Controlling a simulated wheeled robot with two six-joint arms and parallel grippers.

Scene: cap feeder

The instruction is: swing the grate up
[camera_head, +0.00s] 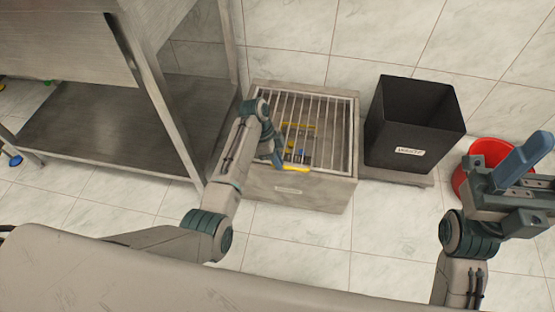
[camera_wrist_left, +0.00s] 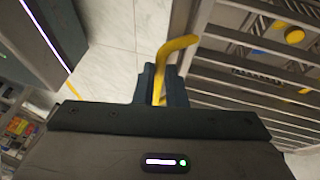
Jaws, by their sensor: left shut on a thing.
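The grate (camera_head: 338,125) is a frame of pale metal bars lying flat over the open top of a grey box (camera_head: 300,195). A yellow handle (camera_head: 294,169) sits at its front edge. My left gripper (camera_head: 278,157) is at this handle. In the left wrist view, the left gripper's fingers (camera_wrist_left: 160,85) are closed around one end of the yellow handle (camera_wrist_left: 178,44), and the grate bars (camera_wrist_left: 250,70) show to the right. My right gripper (camera_head: 526,152) is raised at the right, away from the grate; whether its fingers are apart is unclear.
Yellow and blue items (camera_head: 298,128) show between the bars. A black bin (camera_head: 410,120) with a white label stands right of the box, and a red bucket (camera_head: 488,150) stands beyond it. A metal table (camera_head: 100,130) is at the left. Tiled floor in front is clear.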

